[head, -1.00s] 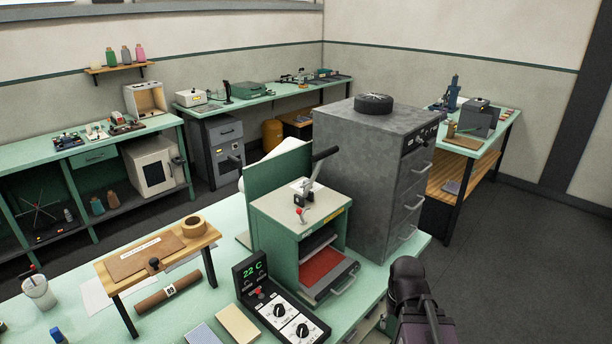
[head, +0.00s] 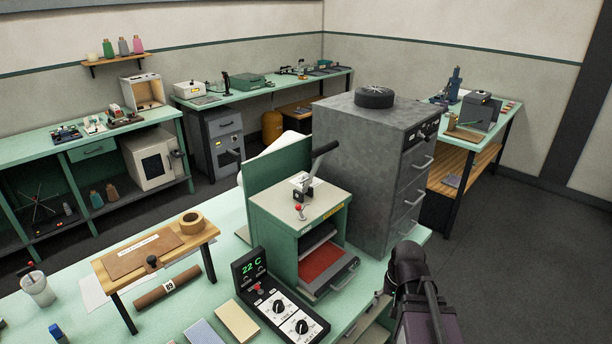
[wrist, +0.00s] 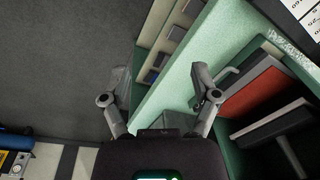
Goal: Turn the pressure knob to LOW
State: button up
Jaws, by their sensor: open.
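A black control box (head: 250,266) with a green "22 C" readout stands at the front of the bench in the head view. Its sloped panel carries two round dials, an upper knob (head: 279,307) and a lower knob (head: 301,327). Their labels are too small to read, so I cannot tell which is the pressure knob or where it points. My arm is at the lower right in the head view, right of the box and beyond the bench edge. In the wrist view my gripper (wrist: 160,98) is open and empty, its fingers wide apart over the bench edge. The knobs are not visible there.
A green press (head: 300,222) with a lever and a red tray (head: 325,262) stands behind the box; the tray also shows in the wrist view (wrist: 262,95). A grey cabinet (head: 355,160) stands to its right. A wooden stand (head: 155,250) is left. Open floor lies right.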

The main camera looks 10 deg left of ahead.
jog(key=w+a+r+m+t+y+p, duration=0.2)
jog(key=w+a+r+m+y+p, duration=0.15)
jog(key=w+a+m, duration=0.45)
jog(key=m+t+y+p, duration=0.5)
jog(key=m+y, duration=0.1)
jog(key=m, duration=0.9)
send_near(307, 176)
jog(key=s+d, duration=0.2)
jog(key=d, duration=0.1)
jog(key=shift+s+r, duration=0.2)
jog(key=shift+w+a+r+m+t+y, duration=0.1)
jog(key=shift+w+r+m+t+y, duration=0.15)
jog(key=shift+m, duration=0.25)
jog(key=shift+f, duration=0.15)
jog(key=shift+b+x, duration=0.55)
jog(key=shift+x, duration=0.35)
jog(key=b+x, duration=0.4)
jog(key=x, duration=0.8)
grip_shut()
